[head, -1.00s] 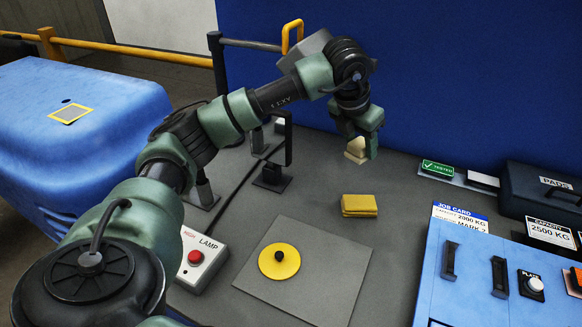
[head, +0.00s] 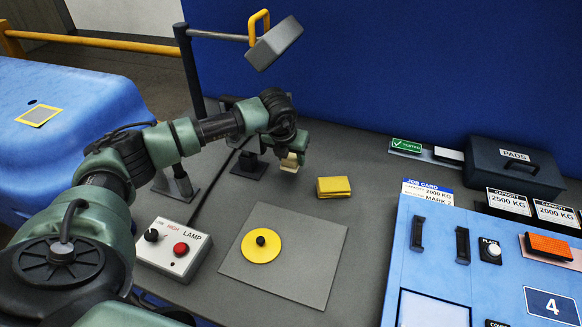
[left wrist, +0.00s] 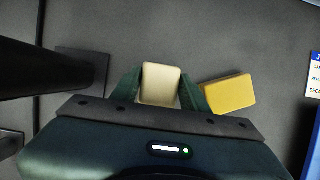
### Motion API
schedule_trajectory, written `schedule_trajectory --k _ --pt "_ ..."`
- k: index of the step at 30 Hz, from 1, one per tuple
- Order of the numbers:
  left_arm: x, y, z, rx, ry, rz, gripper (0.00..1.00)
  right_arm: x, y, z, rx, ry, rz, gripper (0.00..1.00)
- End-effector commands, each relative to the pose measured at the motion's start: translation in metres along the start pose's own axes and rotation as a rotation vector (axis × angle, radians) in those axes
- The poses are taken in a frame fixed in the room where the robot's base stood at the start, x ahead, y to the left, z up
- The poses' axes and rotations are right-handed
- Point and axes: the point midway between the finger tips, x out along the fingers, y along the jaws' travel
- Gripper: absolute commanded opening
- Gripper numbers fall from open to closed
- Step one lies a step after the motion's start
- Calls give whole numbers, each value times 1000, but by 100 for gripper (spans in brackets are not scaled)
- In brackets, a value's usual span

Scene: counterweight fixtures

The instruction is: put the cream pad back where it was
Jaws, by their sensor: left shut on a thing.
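The cream pad (head: 289,163) is in the jaws of my left gripper (head: 293,155), toward the back of the grey bench. In the left wrist view the cream pad (left wrist: 160,85) sits between the two green fingers, which are shut on it. I cannot tell whether its lower end touches the bench. A yellow pad-like block (head: 334,187) lies on the bench to the right of the gripper; it also shows beside the right finger in the left wrist view (left wrist: 229,92). My right gripper is not in view.
A dark stand (head: 250,164) is close left of the gripper. A grey square plate (head: 305,278) with a yellow disc (head: 262,246) lies nearer. The lamp box (head: 173,248) is at left, the blue panel (head: 440,262) at right. A dark pads case (head: 513,165) stands behind.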

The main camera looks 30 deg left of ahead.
Motion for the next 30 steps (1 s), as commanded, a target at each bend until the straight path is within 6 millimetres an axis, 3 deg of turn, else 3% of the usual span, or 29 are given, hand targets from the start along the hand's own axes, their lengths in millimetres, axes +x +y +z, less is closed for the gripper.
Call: schedule_trajectory --k 14,26,27,29,30 --pt "51 -1 -22 0 1 -1 12 -15 0 -1 0 -1 0 100" --pt "58 0 -24 1 -1 -1 12 -10 0 0 0 0 0 100" --pt "58 0 -24 1 -1 -1 48 -10 0 0 0 0 0 100" --pt "56 0 -24 1 -1 -1 64 -11 0 -1 1 0 0 100" --pt "56 0 -24 1 -1 -1 67 -11 0 -1 0 0 0 100"
